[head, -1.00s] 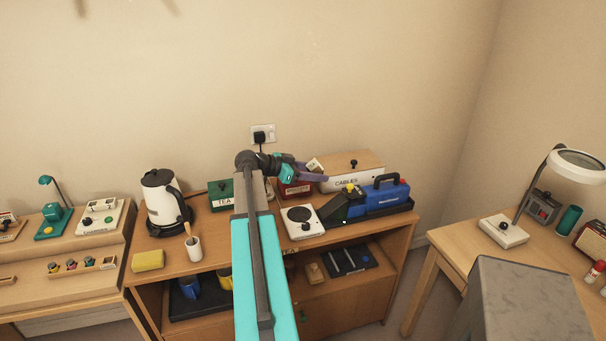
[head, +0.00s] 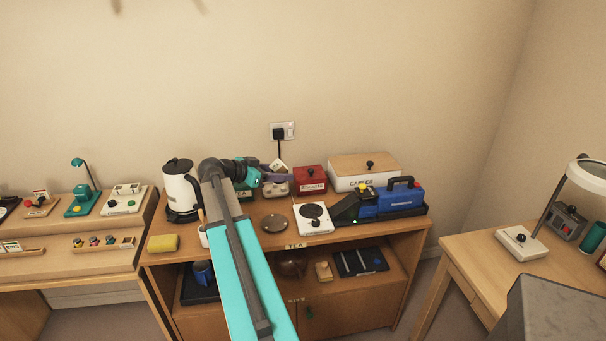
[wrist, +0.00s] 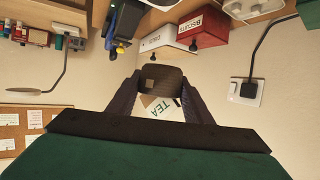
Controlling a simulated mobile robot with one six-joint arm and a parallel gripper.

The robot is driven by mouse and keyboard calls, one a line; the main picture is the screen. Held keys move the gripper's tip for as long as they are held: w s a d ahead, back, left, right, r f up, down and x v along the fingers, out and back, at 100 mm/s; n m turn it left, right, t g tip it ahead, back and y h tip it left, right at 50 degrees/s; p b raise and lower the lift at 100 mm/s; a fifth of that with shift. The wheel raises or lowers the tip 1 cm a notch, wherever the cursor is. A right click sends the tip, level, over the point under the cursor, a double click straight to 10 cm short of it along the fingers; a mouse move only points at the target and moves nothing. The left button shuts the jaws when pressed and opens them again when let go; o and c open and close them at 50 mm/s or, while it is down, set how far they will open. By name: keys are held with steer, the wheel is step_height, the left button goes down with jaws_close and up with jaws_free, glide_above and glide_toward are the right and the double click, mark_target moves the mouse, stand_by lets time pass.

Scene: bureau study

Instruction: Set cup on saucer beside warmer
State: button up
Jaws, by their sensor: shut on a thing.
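My gripper (head: 272,176) is raised over the back of the cabinet top, near the wall socket. In the wrist view its two dark purple fingers (wrist: 160,100) are shut on a dark brown, rounded thing, which looks like the cup (wrist: 165,76). The cup is hard to make out in the head view. The dark round saucer (head: 275,223) lies bare on the cabinet top, in front of my gripper. The white warmer (head: 313,219) with a dark round plate stands just right of the saucer.
A yellow sponge (head: 162,243) lies at front left.

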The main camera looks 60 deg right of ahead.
steer(key=w+a+f+n+t+b, duration=0.2)
steer(key=w+a+n+t, duration=0.35)
steer(key=w+a, duration=0.9)
steer(key=w+a+f+n+t+b, duration=0.2)
steer(key=w+a+n+t, duration=0.35)
steer(key=w+a, duration=0.9)
steer(key=w+a+r+n+t+y+b, duration=0.1)
steer(key=a+n+y, duration=0.3)
steer(key=a, duration=0.7)
steer(key=w+a+r+n+t+y, duration=0.2)
steer(key=a+r+n+t+y, duration=0.1)
steer(key=a, duration=0.7)
steer(key=w+a+r+n+t+y+b, duration=0.1)
steer(key=a+n+t+y, duration=0.3)
steer(key=a, duration=0.7)
steer(key=shift+w+a+r+n+y+b, duration=0.3)
steer(key=shift+w+r+n+y, duration=0.2)
steer(key=shift+w+r+y, duration=0.1)
steer(key=shift+a, duration=0.15)
